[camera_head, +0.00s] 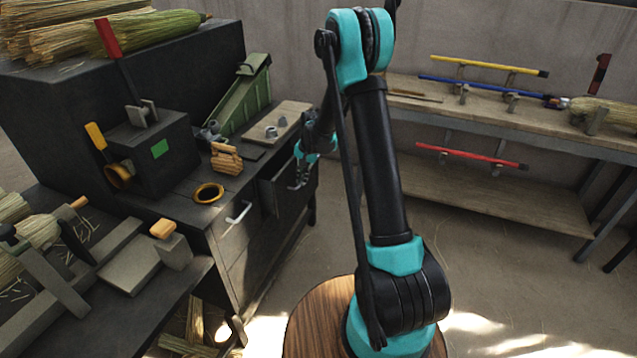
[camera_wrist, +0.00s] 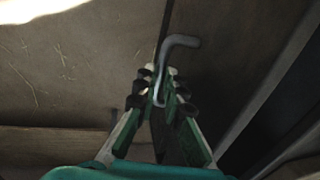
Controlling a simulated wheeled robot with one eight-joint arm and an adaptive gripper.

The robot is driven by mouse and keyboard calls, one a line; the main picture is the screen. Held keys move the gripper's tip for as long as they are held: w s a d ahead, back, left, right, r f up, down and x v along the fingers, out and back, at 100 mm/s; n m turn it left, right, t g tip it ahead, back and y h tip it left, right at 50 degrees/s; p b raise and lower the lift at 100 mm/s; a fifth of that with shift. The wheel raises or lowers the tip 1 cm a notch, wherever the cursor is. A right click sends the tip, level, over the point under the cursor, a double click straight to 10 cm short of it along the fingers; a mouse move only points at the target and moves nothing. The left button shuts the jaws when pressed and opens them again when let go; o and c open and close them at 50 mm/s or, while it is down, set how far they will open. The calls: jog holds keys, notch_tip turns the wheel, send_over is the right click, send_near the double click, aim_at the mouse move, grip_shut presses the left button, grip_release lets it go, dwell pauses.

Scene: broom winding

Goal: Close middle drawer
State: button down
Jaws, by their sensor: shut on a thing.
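The dark workbench cabinet (camera_head: 225,180) stands left of my arm. A dark drawer (camera_head: 268,197) on its front, beside my gripper, appears to stand out from the cabinet face. My gripper (camera_head: 303,178) is at the outer side of this drawer, partly hidden behind my arm in the head view. In the wrist view my gripper (camera_wrist: 158,85) is shut on a bent grey handle (camera_wrist: 182,41), whose upper end sticks out past the fingertips. How far the drawer is out is hard to tell.
Another drawer handle (camera_head: 238,212) shows on the cabinet front to the left. An orange ring (camera_head: 208,193), a wooden bundle (camera_head: 227,158) and a green ramp-like piece (camera_head: 240,95) sit on the cabinet top. A shelf bench (camera_head: 480,115) stands at the right wall.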

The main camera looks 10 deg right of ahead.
jog(key=w+a, duration=0.4)
jog(key=a, duration=0.3)
jog(key=c, duration=1.6)
grip_release()
jog(key=shift+a, duration=0.1)
jog(key=v, duration=1.2)
